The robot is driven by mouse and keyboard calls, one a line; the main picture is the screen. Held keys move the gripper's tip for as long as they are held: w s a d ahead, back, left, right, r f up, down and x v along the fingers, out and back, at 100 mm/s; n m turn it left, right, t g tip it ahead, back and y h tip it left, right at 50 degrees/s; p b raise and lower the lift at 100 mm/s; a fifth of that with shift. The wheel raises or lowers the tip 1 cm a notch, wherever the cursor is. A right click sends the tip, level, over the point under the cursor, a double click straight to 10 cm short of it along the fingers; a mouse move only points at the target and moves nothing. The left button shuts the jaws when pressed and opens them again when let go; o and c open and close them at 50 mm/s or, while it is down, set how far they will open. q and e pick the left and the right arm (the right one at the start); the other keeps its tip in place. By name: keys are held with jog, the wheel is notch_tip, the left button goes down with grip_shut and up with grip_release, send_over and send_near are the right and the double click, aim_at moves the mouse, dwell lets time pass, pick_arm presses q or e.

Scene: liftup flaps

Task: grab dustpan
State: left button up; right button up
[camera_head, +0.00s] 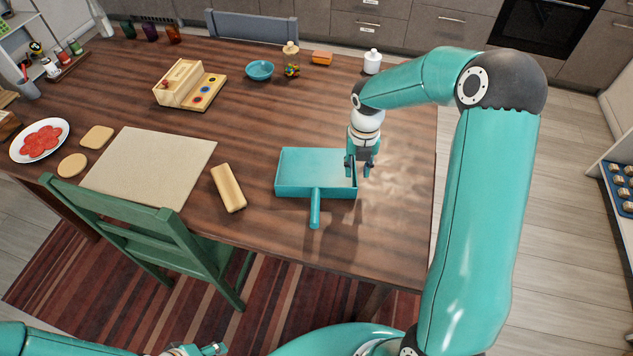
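A teal dustpan (312,165) lies on the wooden table, its short handle (315,208) pointing toward the table's front edge. My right gripper (359,171) points down at the pan's right side wall. Its fingers are apart, one over the pan side and one outside to the right. I cannot tell whether they touch the wall. My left gripper (207,350) shows only in part at the bottom edge of the view, away from the table; its opening is not clear.
A wooden block (228,188) lies left of the dustpan, beside a beige board (150,167). A green chair (150,235) stands at the table's front. A teal bowl (260,70) and a white bottle (372,62) stand farther back. The tabletop around the handle is clear.

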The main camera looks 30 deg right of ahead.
aim_at(356, 178)
jog(key=shift+f, duration=2.4)
grip_shut()
